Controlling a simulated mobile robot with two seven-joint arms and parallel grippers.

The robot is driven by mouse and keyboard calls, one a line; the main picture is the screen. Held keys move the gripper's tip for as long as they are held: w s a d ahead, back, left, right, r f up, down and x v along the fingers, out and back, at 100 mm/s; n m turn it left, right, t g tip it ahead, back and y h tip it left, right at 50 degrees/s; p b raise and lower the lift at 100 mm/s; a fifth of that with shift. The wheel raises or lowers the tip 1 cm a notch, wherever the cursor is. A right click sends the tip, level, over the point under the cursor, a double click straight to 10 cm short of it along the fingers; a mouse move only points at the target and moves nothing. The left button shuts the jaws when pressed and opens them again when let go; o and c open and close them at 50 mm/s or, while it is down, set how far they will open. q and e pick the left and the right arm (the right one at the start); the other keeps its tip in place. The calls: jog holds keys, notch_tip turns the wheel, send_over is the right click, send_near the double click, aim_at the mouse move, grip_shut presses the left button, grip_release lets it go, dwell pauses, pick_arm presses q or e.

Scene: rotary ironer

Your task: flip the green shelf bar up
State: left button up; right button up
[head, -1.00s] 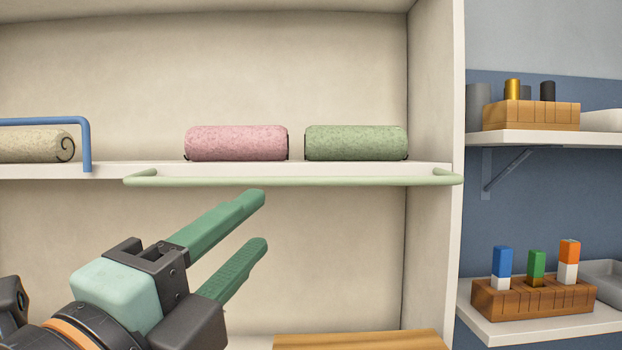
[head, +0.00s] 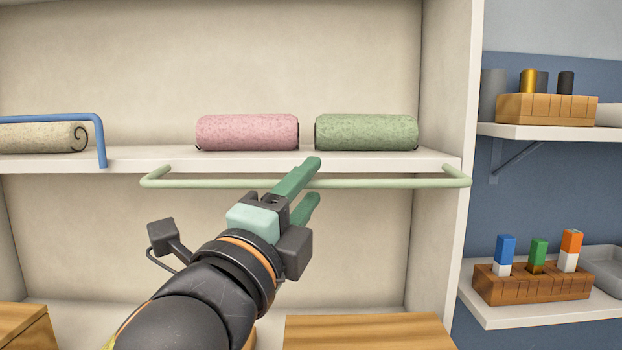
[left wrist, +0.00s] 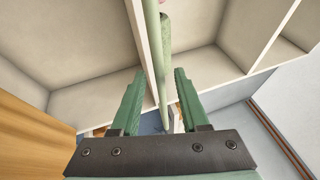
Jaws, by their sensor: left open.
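The pale green shelf bar (head: 390,183) is down, lying level along the front of the shelf, just below its edge. My left gripper (head: 314,180) is open at about the middle of the bar, one finger above the other. The upper finger crosses in front of the bar and the lower fingertip is just below it. In the left wrist view the bar (left wrist: 159,75) runs lengthwise through the gap between the open fingers (left wrist: 155,75). I see no grip on it, and cannot tell whether a finger touches it. My right gripper is not in view.
On the shelf (head: 250,160) lie a pink roll (head: 247,132) and a green roll (head: 366,132). A blue bar (head: 101,140) stands raised before a beige roll (head: 40,137) at left. A cabinet side wall (head: 446,110) closes the right. Wooden blocks stand on side shelves beyond.

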pick_arm(q)
jog(key=shift+x, duration=0.8)
jog(key=shift+c, duration=0.2)
grip_shut()
dwell(0.8)
